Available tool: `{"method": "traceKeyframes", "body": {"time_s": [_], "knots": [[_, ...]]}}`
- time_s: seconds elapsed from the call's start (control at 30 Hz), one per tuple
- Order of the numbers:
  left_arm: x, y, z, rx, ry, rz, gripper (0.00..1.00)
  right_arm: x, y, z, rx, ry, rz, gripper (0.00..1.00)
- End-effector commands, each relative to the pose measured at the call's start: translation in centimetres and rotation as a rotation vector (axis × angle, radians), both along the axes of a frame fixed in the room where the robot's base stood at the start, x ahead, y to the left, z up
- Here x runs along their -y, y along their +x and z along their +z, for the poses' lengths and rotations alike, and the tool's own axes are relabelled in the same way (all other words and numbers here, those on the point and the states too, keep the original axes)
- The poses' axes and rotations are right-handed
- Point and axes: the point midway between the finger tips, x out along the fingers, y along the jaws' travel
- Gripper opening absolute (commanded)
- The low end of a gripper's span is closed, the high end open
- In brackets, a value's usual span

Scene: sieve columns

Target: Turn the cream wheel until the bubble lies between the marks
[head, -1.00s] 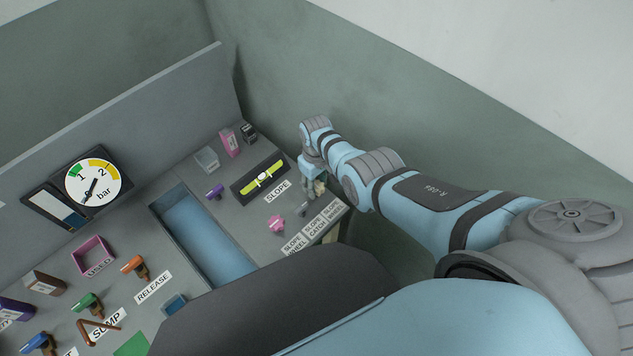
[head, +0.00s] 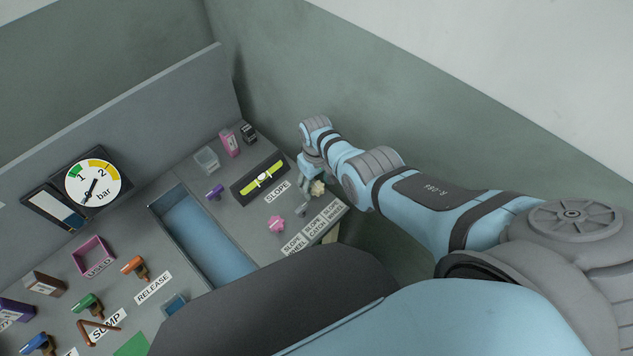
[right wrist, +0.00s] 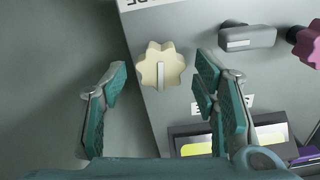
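The cream wheel (head: 318,188) is a lobed knob near the right edge of the panel. In the right wrist view the cream wheel (right wrist: 151,72) has a pale bar across its face. My right gripper (right wrist: 160,68) is open, with one finger to each side of the wheel in the picture and gaps on both sides. In the head view my right gripper (head: 311,172) is just behind the wheel. The yellow-green level vial (head: 250,186) sits in a black frame, with a pale spot near its middle. The bubble against its marks is too small to judge. My left gripper is out of view.
A grey catch (head: 303,211) and a pink wheel (head: 276,224) stand close to the cream wheel. A purple knob (head: 215,192) is left of the vial. A blue recessed trough (head: 205,240) and a wall on the right bound this area.

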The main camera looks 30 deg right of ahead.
Motion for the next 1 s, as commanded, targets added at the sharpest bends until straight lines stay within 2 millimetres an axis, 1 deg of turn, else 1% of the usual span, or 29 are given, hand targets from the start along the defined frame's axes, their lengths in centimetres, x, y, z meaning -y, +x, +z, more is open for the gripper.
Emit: {"method": "traceKeyframes", "body": {"time_s": [0.2,0.37,0.47,0.57,0.6,0.73,0.83,0.9,1.0], "knots": [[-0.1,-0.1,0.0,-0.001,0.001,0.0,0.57,0.0,0.0,0.0,-0.001,0.001,0.0,0.55],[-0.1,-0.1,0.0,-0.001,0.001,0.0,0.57,0.0,0.1,1.0,0.001,0.0,0.0,0.55],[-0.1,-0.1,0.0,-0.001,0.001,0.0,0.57,0.0,0.0,2.4,0.002,0.0,0.001,0.55],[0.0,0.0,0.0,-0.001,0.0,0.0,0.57,0.0,0.0,5.1,0.004,0.0,0.001,0.55],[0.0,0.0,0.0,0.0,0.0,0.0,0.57,0.0,0.1,6.4,0.004,0.0,0.001,0.55],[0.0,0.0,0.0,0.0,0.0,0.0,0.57,0.0,0.0,9.8,0.002,-0.001,0.0,0.55],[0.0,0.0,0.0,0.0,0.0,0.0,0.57,0.0,0.0,11.3,0.0,0.0,0.0,0.55],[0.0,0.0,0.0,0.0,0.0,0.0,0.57,0.0,0.0,11.8,-0.001,0.0,0.0,0.55],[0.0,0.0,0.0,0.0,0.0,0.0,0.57,0.0,0.0,12.0,-0.002,0.0,0.0,0.55]]}}
